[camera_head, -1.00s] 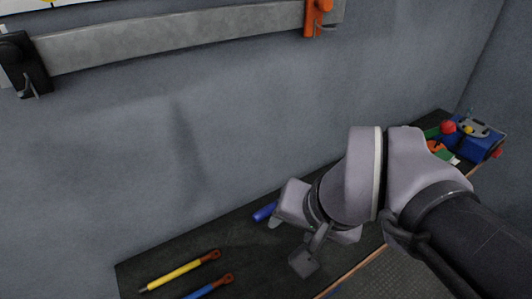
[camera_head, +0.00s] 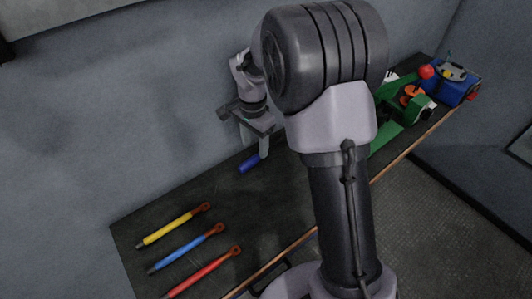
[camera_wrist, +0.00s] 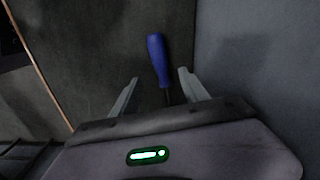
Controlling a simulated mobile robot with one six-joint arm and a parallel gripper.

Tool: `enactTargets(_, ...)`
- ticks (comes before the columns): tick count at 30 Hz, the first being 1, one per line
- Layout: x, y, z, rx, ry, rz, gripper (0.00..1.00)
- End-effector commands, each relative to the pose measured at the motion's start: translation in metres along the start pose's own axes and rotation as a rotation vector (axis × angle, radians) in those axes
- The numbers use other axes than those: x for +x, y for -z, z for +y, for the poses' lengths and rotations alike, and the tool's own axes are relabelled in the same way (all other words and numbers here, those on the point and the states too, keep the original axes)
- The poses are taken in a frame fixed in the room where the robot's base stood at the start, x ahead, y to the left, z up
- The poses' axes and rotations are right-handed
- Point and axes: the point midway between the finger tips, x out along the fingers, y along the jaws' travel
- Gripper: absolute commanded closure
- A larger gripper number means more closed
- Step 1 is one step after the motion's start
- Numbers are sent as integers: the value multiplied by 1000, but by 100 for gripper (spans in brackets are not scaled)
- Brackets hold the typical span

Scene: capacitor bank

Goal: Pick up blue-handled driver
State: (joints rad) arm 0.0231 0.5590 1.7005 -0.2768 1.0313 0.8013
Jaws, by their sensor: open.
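The blue-handled driver (camera_head: 249,163) lies on the dark bench top near the wall. In the wrist view its blue handle (camera_wrist: 157,58) points away from my gripper and its dark shaft runs back between the fingers. My gripper (camera_wrist: 155,88) is open, with one finger on each side of the driver and a gap on both sides. In the head view my gripper (camera_head: 256,148) points down just above the driver. The shaft end is hidden by my gripper.
Yellow (camera_head: 174,226), blue (camera_head: 187,248) and red (camera_head: 203,271) tools lie at the bench's left. A green item (camera_head: 388,133) and a blue box (camera_head: 457,84) stand at the right. The wall is close behind the driver. Bare bench top lies between.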

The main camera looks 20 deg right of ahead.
Motion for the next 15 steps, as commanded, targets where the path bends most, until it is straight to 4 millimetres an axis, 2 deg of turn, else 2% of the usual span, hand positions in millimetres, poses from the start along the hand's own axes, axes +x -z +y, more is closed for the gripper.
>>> enactTargets(5, 18, -3, -1, 0, 0, -1, 48)
enactTargets(10, 53, -7, -3, -1, -2, -1, 48)
enactTargets(12, 59, -7, -3, -1, 0, 0, 48)
enactTargets(15, 57, -6, -4, 0, 1, 0, 48)
